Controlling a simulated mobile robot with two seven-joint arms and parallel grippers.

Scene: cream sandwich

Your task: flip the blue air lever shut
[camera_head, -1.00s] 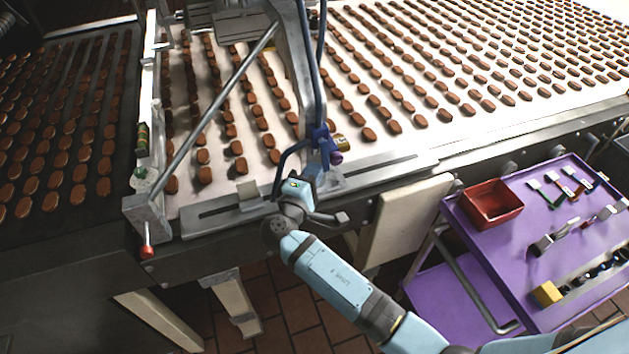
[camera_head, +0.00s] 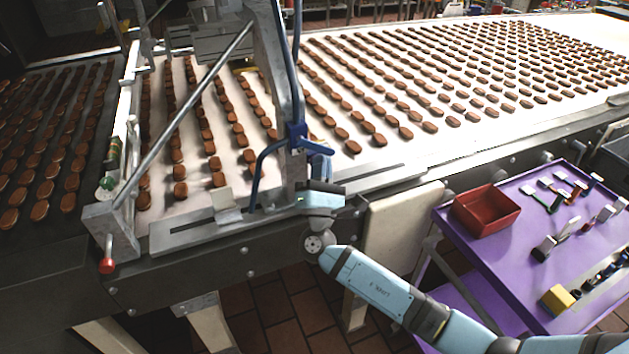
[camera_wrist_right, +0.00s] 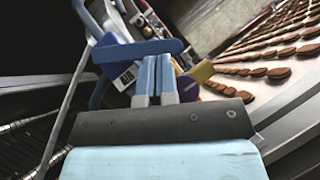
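The blue air lever (camera_head: 297,131) sits on the grey upright post at the near edge of the conveyor. In the right wrist view a blue bar that looks like its handle (camera_wrist_right: 125,50) lies across the tips of my right gripper (camera_wrist_right: 158,62). The two pale blue fingers are side by side with almost no gap, and nothing shows between them. Whether they touch the bar is unclear. In the head view my right gripper (camera_head: 319,160) is just right of and below the lever, its tips partly hidden. My left gripper is not in view.
The grey post (camera_head: 268,60) and a blue hose (camera_head: 257,170) stand close to my gripper. The white conveyor (camera_head: 330,120) carries rows of brown biscuits. A purple cart (camera_head: 510,255) with a red bin (camera_head: 486,210) and small tools stands at the right.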

